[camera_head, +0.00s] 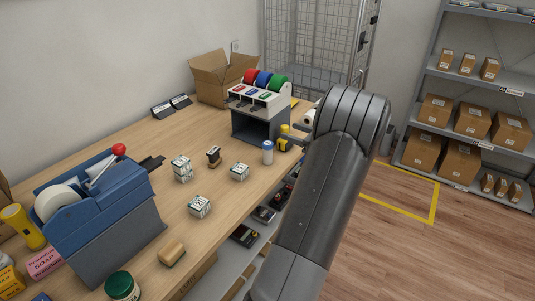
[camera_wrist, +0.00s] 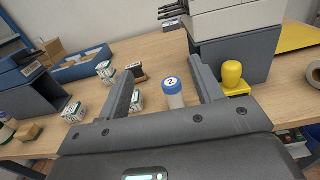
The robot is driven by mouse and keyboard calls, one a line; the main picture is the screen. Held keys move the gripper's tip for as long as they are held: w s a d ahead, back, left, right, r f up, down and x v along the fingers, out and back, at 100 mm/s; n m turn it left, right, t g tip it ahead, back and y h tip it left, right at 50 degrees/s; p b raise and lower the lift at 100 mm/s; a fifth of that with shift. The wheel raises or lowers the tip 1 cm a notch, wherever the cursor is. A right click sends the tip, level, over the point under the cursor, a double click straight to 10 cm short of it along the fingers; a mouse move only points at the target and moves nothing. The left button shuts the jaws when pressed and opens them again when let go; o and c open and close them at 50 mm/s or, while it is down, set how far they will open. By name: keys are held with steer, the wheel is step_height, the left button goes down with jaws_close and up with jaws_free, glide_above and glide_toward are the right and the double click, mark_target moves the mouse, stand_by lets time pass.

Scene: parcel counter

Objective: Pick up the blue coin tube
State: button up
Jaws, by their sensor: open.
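The blue coin tube (camera_head: 267,152) stands upright on the wooden counter, in front of the grey machine with coloured rolls. In the wrist view it has a blue cap with a white disc marked 2 (camera_wrist: 174,91) and a pale body. My gripper (camera_wrist: 162,66) is open and empty. In the wrist view the tube appears between its two fingers, nearer the right one, with no visible contact. I cannot tell from this view how far the fingers are above or before it. In the head view my arm hides most of the gripper.
A yellow stand with a rounded knob (camera_wrist: 232,76) is just right of the tube. The grey machine (camera_head: 258,120) stands behind. Small white-green boxes (camera_head: 239,172) and a stamp (camera_head: 213,155) lie left. A blue dispenser (camera_head: 105,210) is further left.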

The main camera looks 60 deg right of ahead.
glide_toward(268, 151)
steer(key=d+f, duration=0.1)
steer(key=d, duration=0.1)
steer(key=w, duration=1.1)
steer(key=shift+w+a+f, duration=0.15)
steer(key=shift+a+f, duration=0.05)
steer(key=c, duration=1.1)
steer(key=shift+c, duration=0.2)
